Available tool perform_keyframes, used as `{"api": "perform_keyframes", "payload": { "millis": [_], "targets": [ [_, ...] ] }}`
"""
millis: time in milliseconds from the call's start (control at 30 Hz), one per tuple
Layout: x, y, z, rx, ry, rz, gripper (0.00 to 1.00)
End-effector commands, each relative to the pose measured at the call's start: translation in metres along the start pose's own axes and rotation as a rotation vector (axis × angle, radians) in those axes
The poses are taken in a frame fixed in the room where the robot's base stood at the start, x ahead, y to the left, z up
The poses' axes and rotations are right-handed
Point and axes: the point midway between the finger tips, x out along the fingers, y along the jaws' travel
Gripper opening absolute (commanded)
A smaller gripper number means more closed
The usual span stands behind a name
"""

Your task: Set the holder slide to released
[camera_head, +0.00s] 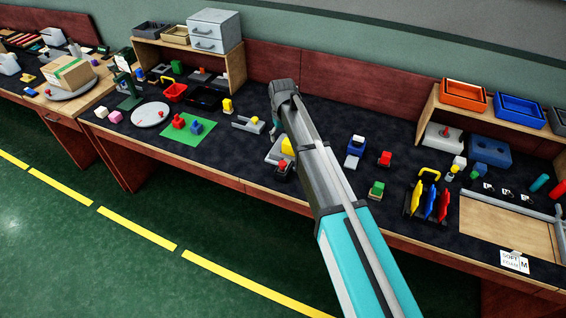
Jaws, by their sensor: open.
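My arm reaches across the dark bench top, and my gripper (275,130) hangs down beyond the arm's wrist, small and partly hidden. It looks empty and is open. A grey rail-like fixture (246,124) with a small yellow part lies just left of my gripper, apart from it. A grey holder-like tray (272,156) with a yellow piece (287,146) is just below my gripper, partly behind my arm. I cannot tell which of these carries the holder slide, nor the slide's position.
A green mat (188,133) with red pieces and a round grey plate (151,114) lie to the left. A grey drawer box (214,31) stands on a shelf behind. To the right are a red block (385,158), a rack of coloured plates (415,202) and a wooden board (490,226).

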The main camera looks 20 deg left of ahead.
Motion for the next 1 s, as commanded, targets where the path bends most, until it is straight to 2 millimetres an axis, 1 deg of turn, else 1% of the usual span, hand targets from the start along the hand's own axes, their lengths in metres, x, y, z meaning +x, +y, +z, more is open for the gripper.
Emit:
{"api": "perform_keyframes", "payload": {
  "millis": [267,1000],
  "targets": [
    [0.013,0.0,0.0,0.0,0.0,0.0,0.82],
    [0.069,0.001,0.0,0.001,0.0,0.0,0.82]
  ]
}}
